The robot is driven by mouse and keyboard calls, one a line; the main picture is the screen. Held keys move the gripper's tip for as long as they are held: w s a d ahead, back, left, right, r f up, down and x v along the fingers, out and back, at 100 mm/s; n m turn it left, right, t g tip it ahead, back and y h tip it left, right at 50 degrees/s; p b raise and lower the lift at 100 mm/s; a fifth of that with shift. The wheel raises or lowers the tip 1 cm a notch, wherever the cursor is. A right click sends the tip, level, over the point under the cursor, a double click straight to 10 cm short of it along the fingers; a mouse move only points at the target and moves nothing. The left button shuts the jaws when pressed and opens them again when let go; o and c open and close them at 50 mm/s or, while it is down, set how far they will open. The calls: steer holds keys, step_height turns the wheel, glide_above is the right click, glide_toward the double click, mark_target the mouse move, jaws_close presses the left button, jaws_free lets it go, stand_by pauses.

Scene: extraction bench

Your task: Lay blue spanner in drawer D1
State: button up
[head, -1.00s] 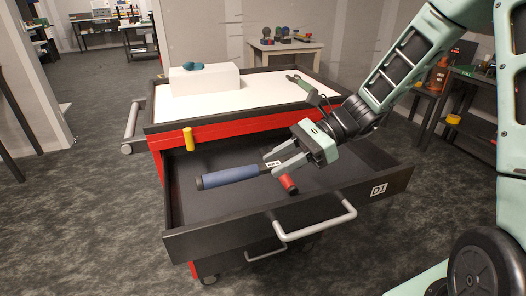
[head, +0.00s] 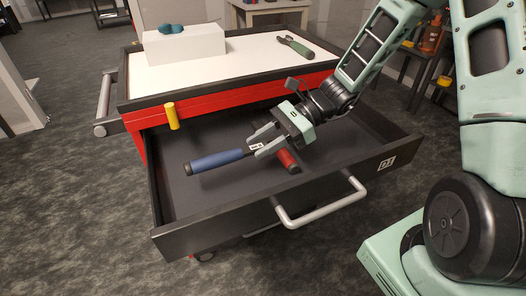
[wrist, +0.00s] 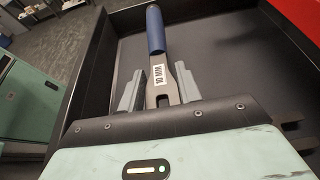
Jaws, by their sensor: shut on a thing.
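The blue spanner (head: 217,160) has a blue handle and a grey head end with a white label. My gripper (head: 262,143) is shut on its grey shaft. The wrist view shows the spanner (wrist: 157,40) between the two fingers (wrist: 161,88), its label reading 10 MM and its blue handle pointing away. The spanner is over the open drawer D1 (head: 290,205), inside its walls. I cannot tell whether it touches the drawer floor. D1 is labelled on its front panel and has a grey bar handle.
A red-handled object (head: 288,160) is at the drawer, just beside my gripper. A yellow handle (head: 171,116) stands at the drawer's back left. The white cart top holds a white box (head: 185,43) with a teal item (head: 171,28), and a green-handled tool (head: 296,46).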

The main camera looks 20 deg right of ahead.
steer(key=shift+f, duration=1.2)
steer(key=shift+f, duration=0.35)
steer(key=shift+f+b, duration=0.25)
steer(key=shift+b, duration=0.05)
steer(key=o, duration=1.1)
steer(key=shift+r, duration=0.1)
steer(key=shift+r, duration=0.25)
steer(key=v, duration=0.4)
steer(key=p+v, duration=0.1)
steer(key=v, duration=0.7)
steer(key=shift+r+p, duration=0.3)
